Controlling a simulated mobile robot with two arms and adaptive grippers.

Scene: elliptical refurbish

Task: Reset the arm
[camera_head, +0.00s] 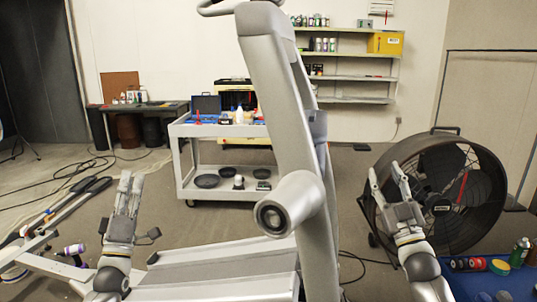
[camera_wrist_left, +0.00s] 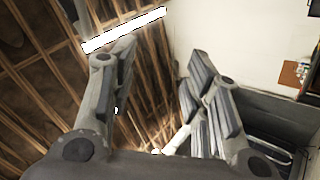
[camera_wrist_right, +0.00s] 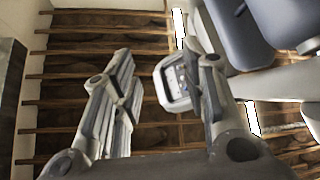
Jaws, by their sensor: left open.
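A large grey elliptical machine (camera_head: 283,110) stands in the middle of the head view, with a tall slanted column and a round joint. Its lower rails (camera_head: 215,272) run along the floor at the bottom. My left gripper (camera_head: 132,178) points upward to the left of the column, open and empty. Its spread fingers also show in the left wrist view (camera_wrist_left: 160,55). My right gripper (camera_head: 384,170) points upward to the right of the column, in front of a big fan. It is open, with nothing between its fingers in the right wrist view (camera_wrist_right: 168,75).
A grey cart (camera_head: 182,158) with tools stands behind the machine. A black drum fan (camera_head: 435,238) stands at the right. Wall shelves (camera_head: 345,79) and a workbench (camera_head: 168,106) are at the back. Bottles and cans (camera_head: 520,250) sit at the lower right.

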